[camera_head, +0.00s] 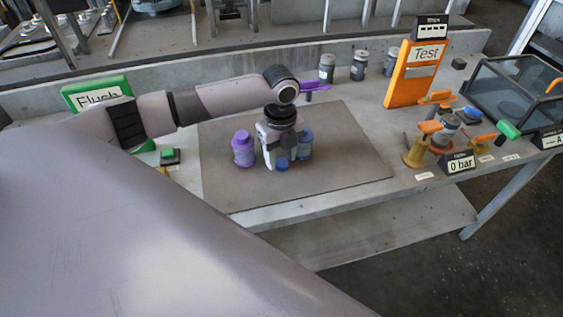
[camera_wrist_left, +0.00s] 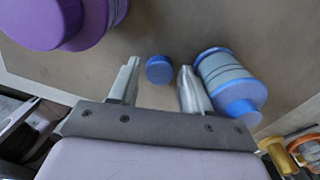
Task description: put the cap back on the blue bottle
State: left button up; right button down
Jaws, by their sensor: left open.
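My left gripper (camera_head: 280,155) points down over the mat, its jaws open and empty. The small round blue cap (camera_head: 282,164) lies on the mat; in the left wrist view the cap (camera_wrist_left: 160,69) shows between the two fingertips, with a gap on each side. The blue bottle (camera_head: 304,147) stands upright just right of the gripper, partly hidden by it. In the left wrist view the blue bottle (camera_wrist_left: 226,72) is close beside the right finger; I cannot tell whether they touch. My right gripper is not in view.
A purple bottle (camera_head: 243,150) stands on the mat (camera_head: 345,165) left of the gripper. Grey jars (camera_head: 358,66) line the back. An orange test panel (camera_head: 412,72), valve fittings (camera_head: 447,130) and a glass-sided case (camera_head: 510,90) are to the right. The mat's right part is clear.

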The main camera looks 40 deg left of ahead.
aim_at(281, 161)
pick_arm(q)
jog(key=shift+f, duration=0.3)
jog(key=c, duration=0.8)
notch_tip(281, 161, up, 20)
jog(key=shift+r, duration=0.1)
dwell(0.4)
